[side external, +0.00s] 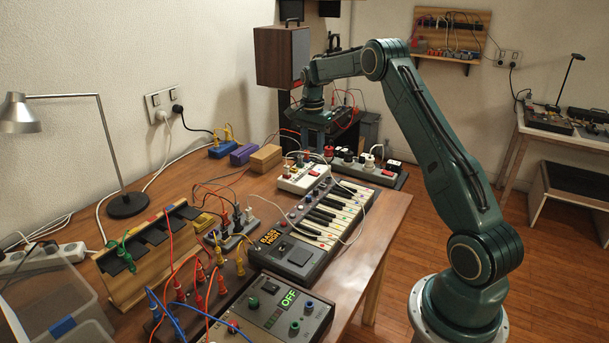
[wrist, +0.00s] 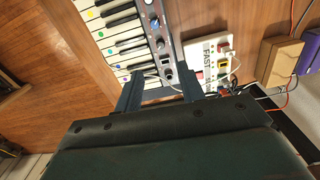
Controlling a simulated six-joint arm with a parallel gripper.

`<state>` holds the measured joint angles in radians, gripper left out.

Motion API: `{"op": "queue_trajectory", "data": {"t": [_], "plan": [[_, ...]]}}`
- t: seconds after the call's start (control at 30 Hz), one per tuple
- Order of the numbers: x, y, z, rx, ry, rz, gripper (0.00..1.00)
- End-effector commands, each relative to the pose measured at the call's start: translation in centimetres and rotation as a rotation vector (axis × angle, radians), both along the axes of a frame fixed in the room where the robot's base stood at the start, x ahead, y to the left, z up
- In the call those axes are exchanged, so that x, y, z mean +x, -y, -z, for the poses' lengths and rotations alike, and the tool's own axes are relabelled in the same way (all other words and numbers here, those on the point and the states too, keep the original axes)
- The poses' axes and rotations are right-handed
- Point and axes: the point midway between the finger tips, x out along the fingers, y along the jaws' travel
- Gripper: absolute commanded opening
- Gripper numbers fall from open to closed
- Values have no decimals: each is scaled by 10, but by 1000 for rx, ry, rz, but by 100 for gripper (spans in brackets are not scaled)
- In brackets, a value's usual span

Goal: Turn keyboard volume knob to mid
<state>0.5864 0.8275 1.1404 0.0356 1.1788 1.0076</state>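The keyboard (side external: 335,212) lies on the wooden table, with white and black keys and coloured dots on some keys. A dark panel with several small knobs runs along its left side. In the wrist view the keyboard (wrist: 117,36) is at the upper middle, and its panel holds a blue-ringed knob (wrist: 155,22) and other knobs. Which one is the volume knob I cannot read. My gripper (wrist: 160,76) is open, its two fingers apart near the panel's far end, with nothing visibly held. In the side view my gripper (side external: 318,133) hangs above the keyboard's far end, its fingertips hard to see.
A white box marked FAST (wrist: 208,60) stands close beside the panel. A power strip (side external: 368,168) with plugs lies behind the keyboard. A grey OFF box (side external: 283,312) and several loose cables crowd the near side. A wooden block (side external: 266,158) lies farther left.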

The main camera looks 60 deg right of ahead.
Motion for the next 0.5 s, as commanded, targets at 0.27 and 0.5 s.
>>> {"op": "queue_trajectory", "data": {"t": [0.27,0.5], "plan": [[0,18,23,10,-17,71,39],[-1,18,25,11,-18,72,39]]}}
